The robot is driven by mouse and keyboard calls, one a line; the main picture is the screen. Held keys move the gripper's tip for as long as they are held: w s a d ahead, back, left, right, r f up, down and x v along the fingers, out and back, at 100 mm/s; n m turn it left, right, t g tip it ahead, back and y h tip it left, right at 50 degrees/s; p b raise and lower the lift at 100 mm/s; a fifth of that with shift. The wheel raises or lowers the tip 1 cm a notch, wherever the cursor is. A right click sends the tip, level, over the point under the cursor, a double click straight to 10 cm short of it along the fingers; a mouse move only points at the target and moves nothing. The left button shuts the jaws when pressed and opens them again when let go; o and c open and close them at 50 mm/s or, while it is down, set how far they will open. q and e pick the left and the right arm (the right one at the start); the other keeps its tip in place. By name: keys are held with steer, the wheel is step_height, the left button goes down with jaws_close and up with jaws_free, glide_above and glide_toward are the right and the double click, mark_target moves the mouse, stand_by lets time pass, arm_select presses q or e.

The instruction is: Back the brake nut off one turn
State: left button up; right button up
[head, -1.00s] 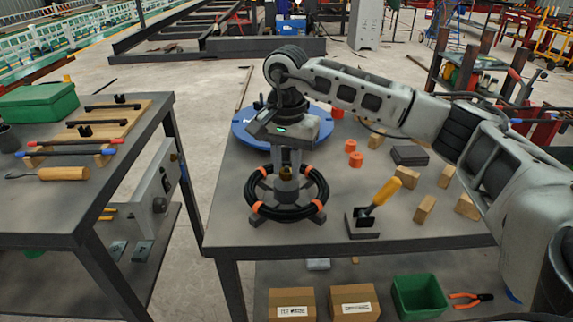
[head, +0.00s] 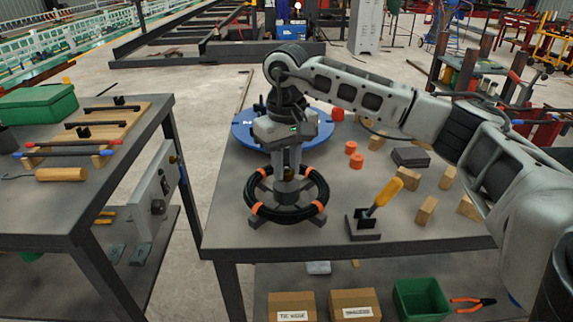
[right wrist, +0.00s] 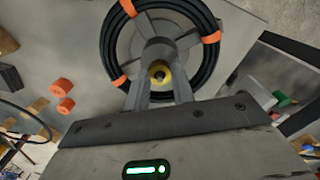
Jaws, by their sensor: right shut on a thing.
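The brass brake nut (head: 288,174) sits on the grey hub at the centre of a reel that carries a black coil (head: 322,192) with orange clips. My right gripper (head: 287,170) points straight down over the hub, its two fingers shut on the brake nut. In the right wrist view the nut (right wrist: 160,74) shows as a brass ring with a dark centre between the fingertips, which partly hide it. My left gripper is not in view.
A blue disc (head: 243,134) lies behind the reel. A yellow-handled tool in a dark block (head: 364,225), orange pieces (head: 356,161) and wooden blocks (head: 426,210) stand to the right. A separate table (head: 110,185) with tools is at left, across a gap.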

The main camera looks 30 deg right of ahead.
mark_target(286, 170)
steer(key=n, duration=0.4)
steer(key=shift+w+r+n, duration=0.1)
steer(key=shift+r+n, duration=0.1)
steer(key=shift+n, duration=0.2)
stand_by(0.4)
steer(key=o, duration=0.9)
steer(key=shift+o, duration=0.4)
steer(key=shift+f, duration=0.1)
step_height(286, 170, up, 16)
steer(key=p, duration=0.2)
